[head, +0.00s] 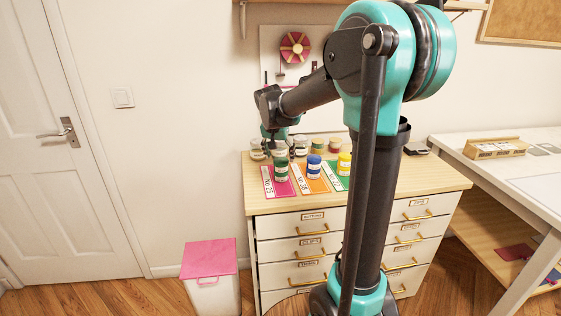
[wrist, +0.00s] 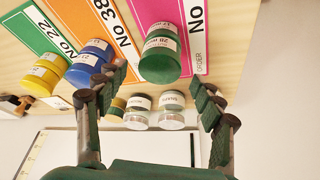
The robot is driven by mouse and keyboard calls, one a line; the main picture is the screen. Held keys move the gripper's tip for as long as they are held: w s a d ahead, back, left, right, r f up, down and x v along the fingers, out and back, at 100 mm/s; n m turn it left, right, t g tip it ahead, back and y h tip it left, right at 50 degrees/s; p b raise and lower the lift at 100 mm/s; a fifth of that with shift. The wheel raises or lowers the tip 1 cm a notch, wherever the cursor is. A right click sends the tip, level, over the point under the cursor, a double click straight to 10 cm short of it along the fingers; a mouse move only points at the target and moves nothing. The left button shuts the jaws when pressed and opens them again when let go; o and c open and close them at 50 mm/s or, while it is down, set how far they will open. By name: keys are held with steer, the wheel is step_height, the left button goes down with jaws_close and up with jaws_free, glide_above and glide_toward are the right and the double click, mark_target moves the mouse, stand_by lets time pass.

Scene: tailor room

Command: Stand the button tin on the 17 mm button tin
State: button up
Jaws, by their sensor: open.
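Button tins stand on the cabinet top. A green tin (head: 281,172) is on the pink No 25 card; in the wrist view the green tin (wrist: 160,58) has a white label, partly readable as 28. A blue tin (head: 314,166) is on the orange card and a yellow tin (head: 344,164) on the green card.
Several clear jars (wrist: 170,112) with labels stand in a row behind the cards. The drawer cabinet (head: 305,225) has a bare wooden front edge. A pegboard (head: 275,50) is on the wall behind. A pink-lidded bin (head: 210,270) and a white table (head: 520,160) flank the cabinet.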

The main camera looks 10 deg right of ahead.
steer(key=v, duration=0.8)
steer(key=s+d+f+n+y, duration=0.1)
steer(key=s+d+f+n, duration=0.1)
steer(key=s+f, duration=0.9)
steer(key=s+d+f+n+y, duration=0.1)
steer(key=s+d+f+n, duration=0.2)
steer(key=s+f, duration=0.8)
steer(key=s+d, duration=0.1)
steer(key=s, duration=0.3)
steer(key=shift+f, duration=0.3)
steer(key=shift+s+d, duration=0.1)
steer(key=shift+d, duration=0.05)
